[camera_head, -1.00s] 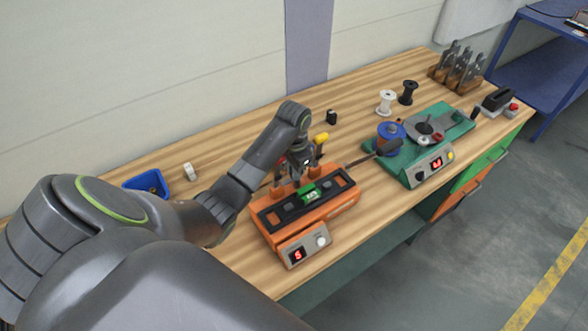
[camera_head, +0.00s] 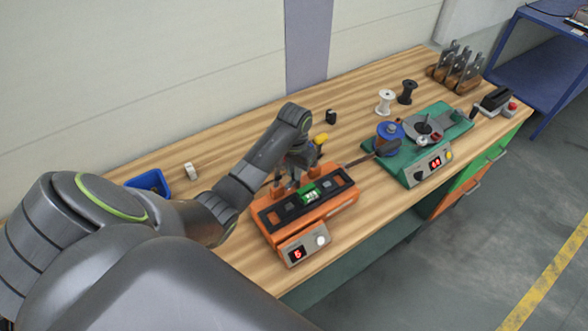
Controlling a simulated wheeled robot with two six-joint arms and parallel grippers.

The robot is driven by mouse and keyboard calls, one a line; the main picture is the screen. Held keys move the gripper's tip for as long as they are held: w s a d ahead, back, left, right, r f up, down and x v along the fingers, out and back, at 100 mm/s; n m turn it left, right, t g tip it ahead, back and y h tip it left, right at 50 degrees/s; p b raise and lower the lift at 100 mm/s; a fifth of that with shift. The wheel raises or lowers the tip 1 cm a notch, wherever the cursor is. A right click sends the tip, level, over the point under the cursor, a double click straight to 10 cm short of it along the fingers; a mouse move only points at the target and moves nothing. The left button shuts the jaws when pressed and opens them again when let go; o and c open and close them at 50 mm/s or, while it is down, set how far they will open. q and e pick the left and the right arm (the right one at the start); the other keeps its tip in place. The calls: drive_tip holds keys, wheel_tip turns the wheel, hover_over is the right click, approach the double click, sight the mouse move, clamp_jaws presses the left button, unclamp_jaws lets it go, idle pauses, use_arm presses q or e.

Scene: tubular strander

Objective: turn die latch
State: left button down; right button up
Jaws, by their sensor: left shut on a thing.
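The orange machine (camera_head: 326,212) stands on the wooden bench, with a black top channel and a green block (camera_head: 309,194) in its middle. A small display on its front panel (camera_head: 305,246) glows red. My left gripper (camera_head: 296,180) is over the back edge of this machine, near its orange uprights. It is shut on a small part there, which the fingers and wrist mostly hide. I cannot make out the die latch clearly; a yellow-topped piece (camera_head: 320,139) stands just behind the gripper. My right gripper is not in view.
A green machine (camera_head: 408,172) with a blue spool (camera_head: 390,132) stands to the right. A white spool (camera_head: 385,101), a black spool (camera_head: 407,92) and a tool rack (camera_head: 456,70) are behind. A blue bin (camera_head: 149,183) sits at left.

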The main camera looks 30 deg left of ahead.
use_arm(q)
drive_tip(key=shift+d+n, duration=0.1)
drive_tip(key=shift+n, duration=0.6)
drive_tip(key=c, duration=1.5)
unclamp_jaws()
